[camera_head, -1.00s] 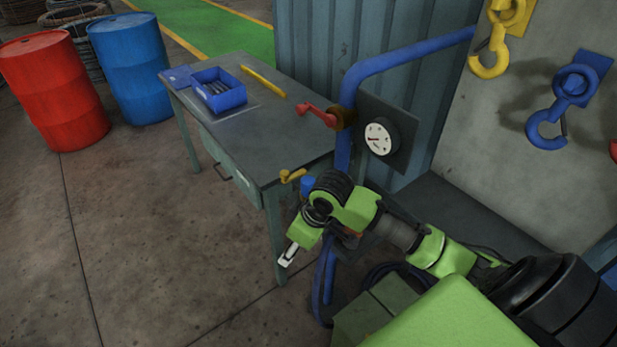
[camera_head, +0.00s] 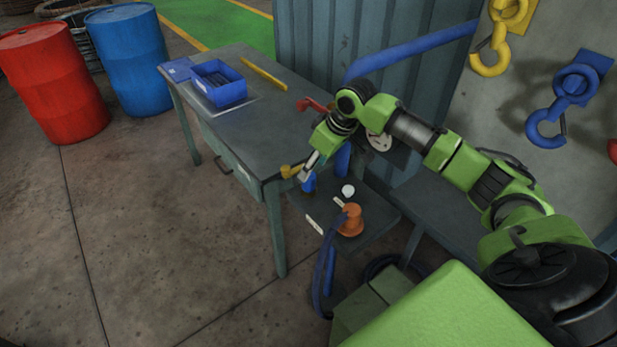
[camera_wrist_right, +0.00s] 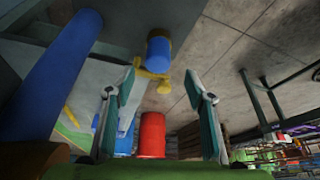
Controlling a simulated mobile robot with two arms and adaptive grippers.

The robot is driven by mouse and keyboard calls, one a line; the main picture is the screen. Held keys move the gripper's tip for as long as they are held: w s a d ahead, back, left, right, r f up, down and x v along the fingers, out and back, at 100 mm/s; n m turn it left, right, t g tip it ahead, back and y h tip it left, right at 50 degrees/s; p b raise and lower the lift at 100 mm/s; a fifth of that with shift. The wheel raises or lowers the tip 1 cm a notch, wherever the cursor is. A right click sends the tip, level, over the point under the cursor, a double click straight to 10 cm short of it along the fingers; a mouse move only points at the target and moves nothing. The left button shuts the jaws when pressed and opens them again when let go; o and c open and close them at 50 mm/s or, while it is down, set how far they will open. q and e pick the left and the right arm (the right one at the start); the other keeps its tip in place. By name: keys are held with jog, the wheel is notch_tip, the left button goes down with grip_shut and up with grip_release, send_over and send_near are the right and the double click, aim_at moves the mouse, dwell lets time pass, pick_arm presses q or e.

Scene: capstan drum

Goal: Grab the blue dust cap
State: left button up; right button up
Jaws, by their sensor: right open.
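The blue dust cap (camera_head: 309,183) is a small blue cylinder just below the yellow handle (camera_head: 288,171) by the table's near right corner. My right gripper (camera_head: 307,167) is beside it and partly covers it in the head view. In the right wrist view, the blue cap (camera_wrist_right: 159,50) is ahead of my open, empty right gripper (camera_wrist_right: 160,88), above the fingertips, with the yellow handle (camera_wrist_right: 153,73) close to it. The cap appears apart from both fingers. My left gripper is out of view.
The grey table (camera_head: 250,130) holds a blue bin (camera_head: 219,88) and a yellow bar (camera_head: 264,76). A blue pipe (camera_head: 410,50) and a red handle (camera_head: 311,104) are near my arm. A low shelf (camera_head: 375,215) carries an orange part (camera_head: 351,221) and a white knob (camera_head: 348,190).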

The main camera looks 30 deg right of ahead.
aim_at(311, 176)
jog(key=shift+x, duration=0.85)
jog(key=shift+w+f+p, duration=0.1)
jog(key=shift+f+p, duration=0.5)
jog(key=shift+f, duration=0.05)
jog(key=x, duration=0.1)
jog(key=p+x, duration=0.1)
jog(key=x, duration=0.1)
jog(key=shift+d+f, duration=0.15)
jog(key=shift+f, duration=0.15)
jog(key=shift+w+f, duration=0.1)
jog(key=shift+f, duration=0.3)
jog(key=c, duration=1)
jog(key=shift+c, duration=0.2)
